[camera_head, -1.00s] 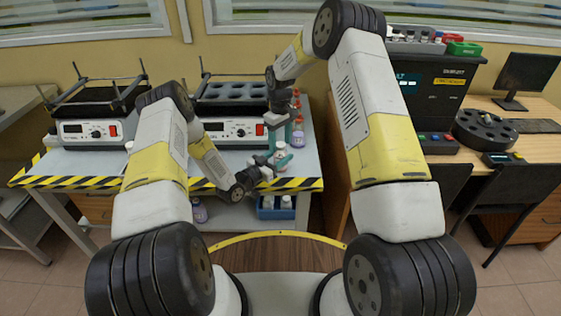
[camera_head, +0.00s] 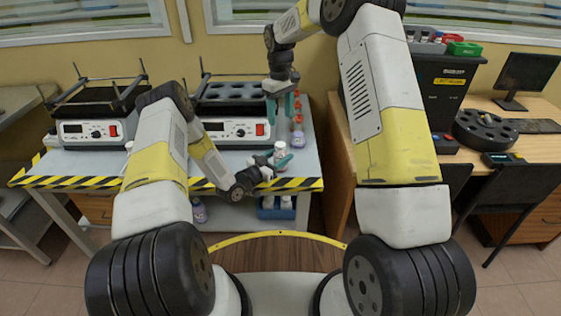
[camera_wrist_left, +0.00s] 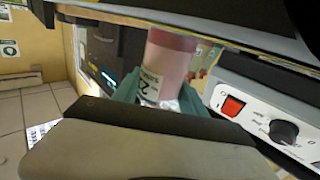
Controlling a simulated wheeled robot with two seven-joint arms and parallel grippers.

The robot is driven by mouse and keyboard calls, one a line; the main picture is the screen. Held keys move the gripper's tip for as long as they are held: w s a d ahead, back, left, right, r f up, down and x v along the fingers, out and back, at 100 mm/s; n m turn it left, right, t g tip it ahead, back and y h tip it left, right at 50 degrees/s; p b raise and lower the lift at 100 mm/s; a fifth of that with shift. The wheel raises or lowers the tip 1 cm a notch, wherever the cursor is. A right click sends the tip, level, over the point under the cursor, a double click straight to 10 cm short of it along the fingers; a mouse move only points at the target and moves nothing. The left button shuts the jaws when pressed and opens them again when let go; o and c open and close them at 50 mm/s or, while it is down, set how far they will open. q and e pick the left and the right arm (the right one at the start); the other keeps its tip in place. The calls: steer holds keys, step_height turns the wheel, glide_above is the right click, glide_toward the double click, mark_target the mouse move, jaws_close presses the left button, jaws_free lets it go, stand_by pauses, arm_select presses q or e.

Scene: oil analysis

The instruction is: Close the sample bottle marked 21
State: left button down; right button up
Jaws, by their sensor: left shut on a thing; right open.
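The sample bottle (camera_head: 280,150) is held just above the front edge of the grey table, in the lower, left gripper (camera_head: 279,164). In the left wrist view the bottle (camera_wrist_left: 170,55) has a pinkish body and a white label with a dark number starting with 2, partly hidden. The teal fingers of my left gripper are shut around it. My right gripper (camera_head: 282,106) is open and empty, pointing down above the bottle and apart from it. Whether a cap sits on the bottle is too small to tell.
Orange-capped bottles (camera_head: 299,139) stand on the table right of my right gripper. A heater block with round wells (camera_head: 228,132) stands behind left. A blue crate with bottles (camera_head: 268,212) is on the lower shelf. A wooden desk with a black machine (camera_head: 438,90) is at right.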

mark_target(275, 159)
steer(key=shift+r, duration=0.3)
arm_select(q)
steer(key=c, duration=0.6)
jaws_free()
steer(key=shift+o, duration=0.2)
steer(key=shift+s+a, duration=0.1)
steer(key=v, duration=0.7)
steer(key=shift+s+a, duration=0.2)
